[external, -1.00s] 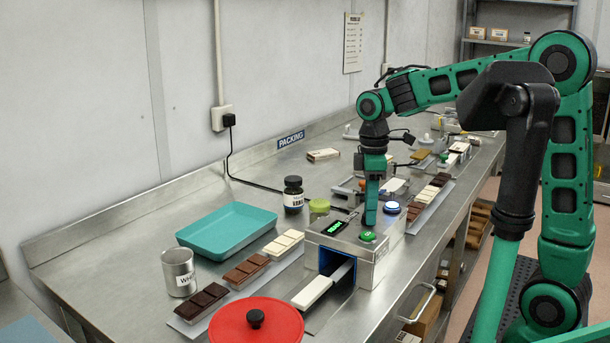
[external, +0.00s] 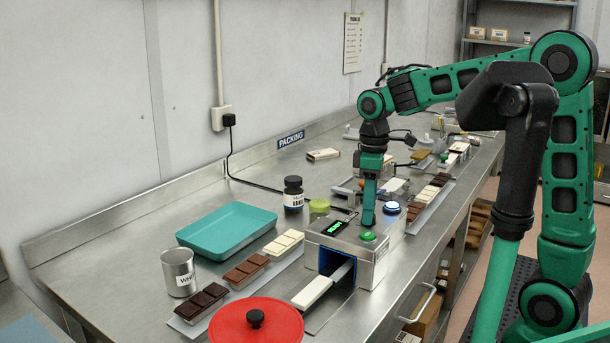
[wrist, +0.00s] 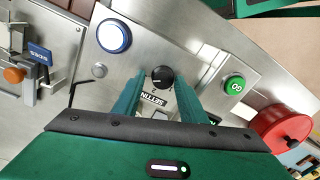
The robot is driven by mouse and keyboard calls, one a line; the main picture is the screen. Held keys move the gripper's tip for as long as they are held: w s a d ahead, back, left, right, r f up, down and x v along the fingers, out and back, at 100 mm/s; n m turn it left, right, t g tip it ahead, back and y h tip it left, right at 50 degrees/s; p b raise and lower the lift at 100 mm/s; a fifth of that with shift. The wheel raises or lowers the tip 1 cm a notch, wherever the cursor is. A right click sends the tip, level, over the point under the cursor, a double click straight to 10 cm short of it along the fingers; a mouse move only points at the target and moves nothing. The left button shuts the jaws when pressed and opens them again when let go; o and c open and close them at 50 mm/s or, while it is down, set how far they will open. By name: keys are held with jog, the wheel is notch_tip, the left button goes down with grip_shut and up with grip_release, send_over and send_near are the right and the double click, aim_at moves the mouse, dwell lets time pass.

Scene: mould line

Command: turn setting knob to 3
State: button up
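The setting knob (wrist: 161,77) is a small black dial on the machine's (external: 345,240) steel top. A label (wrist: 154,101) reading "SETTIN…" lies beside it in the wrist view, partly hidden. I cannot read the setting clearly. My gripper (wrist: 158,84) points down over the knob, with one green finger on each side and visible gaps between fingers and knob. In the external view my gripper (external: 369,221) is low over the machine top and hides the knob.
A green button (external: 367,236) and a lit blue-white button (external: 391,207) stand close to my fingers. A green display (external: 334,227) is on the machine. A red lid (external: 270,325), chocolate bars and a teal tray (external: 228,228) lie nearby.

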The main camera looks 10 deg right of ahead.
jog(key=shift+o, duration=0.3)
jog(key=shift+s, duration=0.1)
jog(key=shift+d, duration=0.1)
notch_tip(320, 180, up, 11)
jog(key=shift+w+f, duration=0.2)
jog(key=shift+w, duration=0.1)
jog(key=shift+d, duration=0.2)
